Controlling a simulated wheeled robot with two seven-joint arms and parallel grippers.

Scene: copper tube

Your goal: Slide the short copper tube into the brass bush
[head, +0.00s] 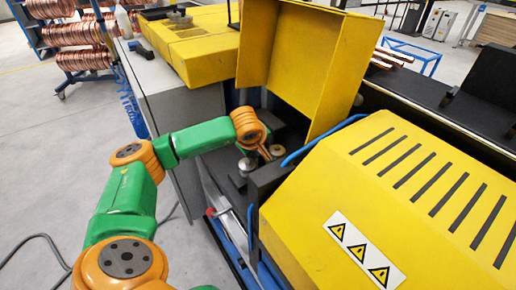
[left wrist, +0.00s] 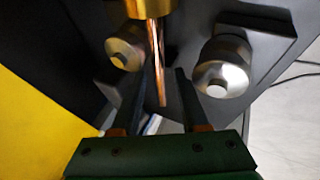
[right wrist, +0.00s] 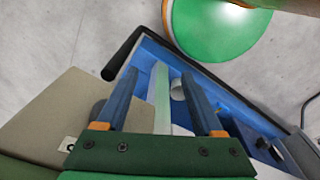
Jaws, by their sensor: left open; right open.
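In the left wrist view, the copper tube (left wrist: 158,58) hangs from the lower end of the brass bush (left wrist: 154,6). Its upper end is hidden at the bush, so I cannot tell how deep it sits. My left gripper (left wrist: 159,78) is open, with one finger on each side of the tube's free end and gaps showing. In the head view, my left gripper (head: 264,153) is down in the machine bay, and the tube and bush are too small to make out. My right gripper (right wrist: 160,76) is open and empty, seen only in the right wrist view.
Two round metal rollers flank the tube, one brass-toned (left wrist: 125,47) and one silver (left wrist: 222,72). A yellow guard panel (head: 295,55) stands behind the bay, and a yellow slotted cover (head: 400,190) is at right. A blue frame (right wrist: 160,52) lies below my right gripper.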

